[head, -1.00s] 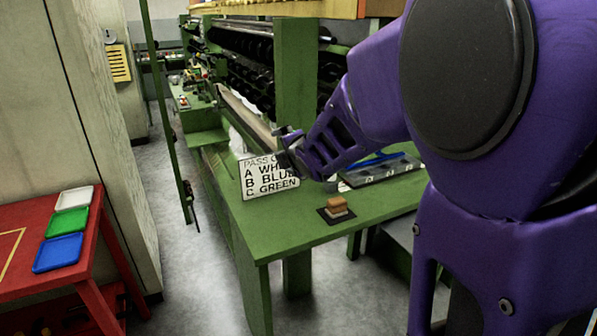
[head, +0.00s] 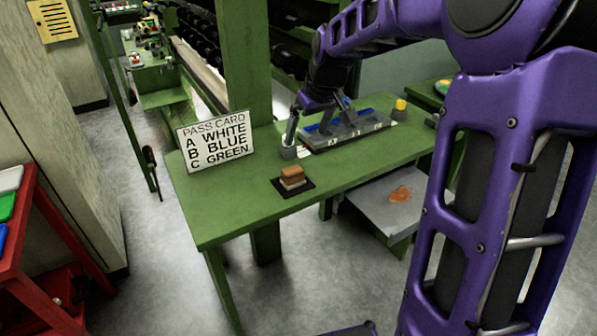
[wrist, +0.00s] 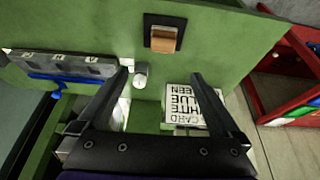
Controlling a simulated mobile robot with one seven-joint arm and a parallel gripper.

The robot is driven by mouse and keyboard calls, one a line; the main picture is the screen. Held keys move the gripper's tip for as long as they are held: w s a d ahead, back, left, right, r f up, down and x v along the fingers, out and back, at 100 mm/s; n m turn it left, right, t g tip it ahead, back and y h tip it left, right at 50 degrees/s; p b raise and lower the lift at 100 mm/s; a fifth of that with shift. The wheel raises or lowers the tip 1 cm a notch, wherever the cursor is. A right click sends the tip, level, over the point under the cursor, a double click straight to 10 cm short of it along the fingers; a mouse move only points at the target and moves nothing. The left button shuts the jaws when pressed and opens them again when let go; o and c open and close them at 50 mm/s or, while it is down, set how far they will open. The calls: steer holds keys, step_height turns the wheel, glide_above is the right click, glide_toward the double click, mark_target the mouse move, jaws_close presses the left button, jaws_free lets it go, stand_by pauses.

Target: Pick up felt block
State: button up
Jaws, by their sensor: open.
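The felt block (head: 291,177), tan-brown on top with a pale lower part, sits on a small black pad near the front edge of the green table (head: 215,215). In the wrist view the block (wrist: 164,40) is at the top centre, beyond the fingertips. My gripper (head: 318,114) is above the table, behind the block and near the grey rack. In the wrist view my gripper (wrist: 160,77) has its fingers wide apart, with nothing held between them. It is not touching the block.
The pass card (head: 216,142) stands left of the block. A small grey-and-white cylinder (head: 288,151) stands behind the block, beside the grey rack (head: 345,132) with a blue strip. A yellow-topped item (head: 400,105) is farther right. The table's front left is clear.

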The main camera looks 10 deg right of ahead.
mark_target(293, 170)
steer(key=b+x, duration=0.2)
steer(key=x, duration=1)
steer(key=shift+s+a+f, duration=0.1)
steer(key=shift+f, duration=0.05)
steer(key=b+x, duration=0.1)
steer(key=x, duration=0.4)
steer(key=shift+s+a+f, duration=0.15)
steer(key=shift+c, duration=0.3)
steer(key=c, duration=1.3)
steer(key=shift+o, duration=0.2)
step_height(293, 170, up, 10)
steer(key=shift+r+p, duration=0.1)
steer(key=shift+p, duration=0.75)
